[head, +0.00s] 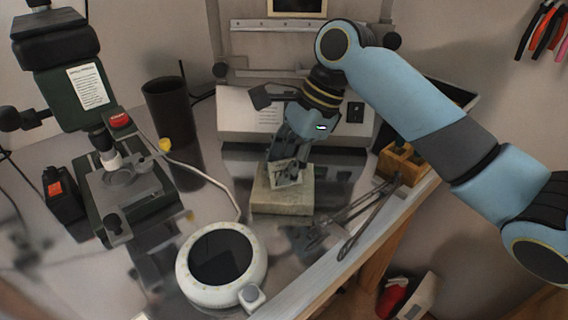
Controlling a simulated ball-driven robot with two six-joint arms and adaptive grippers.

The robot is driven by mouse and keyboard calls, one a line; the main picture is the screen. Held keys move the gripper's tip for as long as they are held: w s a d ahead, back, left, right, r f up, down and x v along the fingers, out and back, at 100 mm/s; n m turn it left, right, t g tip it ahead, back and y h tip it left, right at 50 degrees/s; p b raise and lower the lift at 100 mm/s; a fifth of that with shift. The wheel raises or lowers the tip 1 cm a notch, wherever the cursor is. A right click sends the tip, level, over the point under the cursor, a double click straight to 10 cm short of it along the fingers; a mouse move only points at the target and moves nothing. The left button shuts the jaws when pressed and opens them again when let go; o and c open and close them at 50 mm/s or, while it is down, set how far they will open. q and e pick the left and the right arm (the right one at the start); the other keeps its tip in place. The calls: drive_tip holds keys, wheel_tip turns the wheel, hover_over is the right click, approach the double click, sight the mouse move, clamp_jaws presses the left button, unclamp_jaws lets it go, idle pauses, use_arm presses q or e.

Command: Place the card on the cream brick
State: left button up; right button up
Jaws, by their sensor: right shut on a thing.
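The cream brick (283,206) lies on the metal table, near the middle of the head view. My right gripper (287,170) comes down from above over the brick's back part. It is shut on the card (280,182), a small pale piece between and below the fingertips. The card is at the brick's top face; I cannot tell whether it touches it. The fingers hide part of the card. My left gripper is not in view.
A round white device with a dark top (221,258) stands in front, left of the brick. Long metal tools (357,212) lie to its right, near the table edge. A green press (120,190) and a dark cup (167,105) stand at left. A grey machine (240,118) stands behind.

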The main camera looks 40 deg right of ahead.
drive_tip(key=o, duration=0.8)
drive_tip(key=p+v, duration=0.1)
drive_tip(key=v, duration=1.1)
